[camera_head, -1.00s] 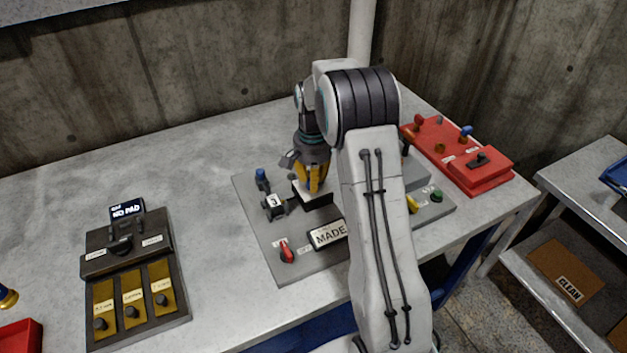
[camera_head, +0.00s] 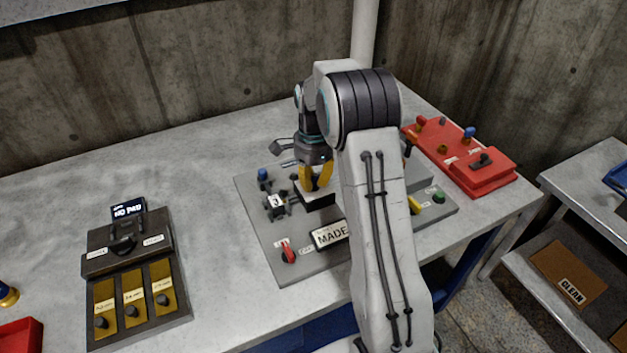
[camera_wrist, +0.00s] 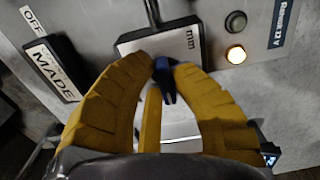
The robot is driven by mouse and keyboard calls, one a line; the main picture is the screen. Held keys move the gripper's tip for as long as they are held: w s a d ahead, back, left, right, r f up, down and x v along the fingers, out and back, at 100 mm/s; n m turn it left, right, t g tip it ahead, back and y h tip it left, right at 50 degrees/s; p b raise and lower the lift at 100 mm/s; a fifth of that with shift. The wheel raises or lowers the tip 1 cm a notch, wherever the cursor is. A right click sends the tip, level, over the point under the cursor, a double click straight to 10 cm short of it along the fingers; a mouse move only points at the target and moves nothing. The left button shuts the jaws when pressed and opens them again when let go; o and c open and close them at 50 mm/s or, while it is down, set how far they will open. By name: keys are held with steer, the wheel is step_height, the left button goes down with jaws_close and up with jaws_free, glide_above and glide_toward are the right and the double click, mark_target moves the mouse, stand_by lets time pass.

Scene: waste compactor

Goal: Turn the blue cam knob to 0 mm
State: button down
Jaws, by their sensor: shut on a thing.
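The blue cam knob (camera_wrist: 164,74) shows between my fingertips in the wrist view, just beside a pale plate marked "mm" (camera_wrist: 165,42). My gripper (camera_wrist: 166,64) has yellow fingers and is shut on the knob. In the head view my gripper (camera_head: 315,186) points down at a dark block with a light top (camera_head: 318,199) on the grey panel (camera_head: 262,220). The knob is hidden there by the fingers. I cannot read a setting on the plate.
A "MADE" sign (camera_head: 330,235) and a red switch (camera_head: 289,254) stand in front on the panel. A blue-topped post (camera_head: 263,175) stands at left. A red control box (camera_head: 480,172) is at right and a dark box with brass plates (camera_head: 133,290) at left.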

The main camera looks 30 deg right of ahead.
mark_target(313, 179)
stand_by(0.5)
steer(key=c, duration=1.1)
jaws_free()
step_height(313, 179, up, 12)
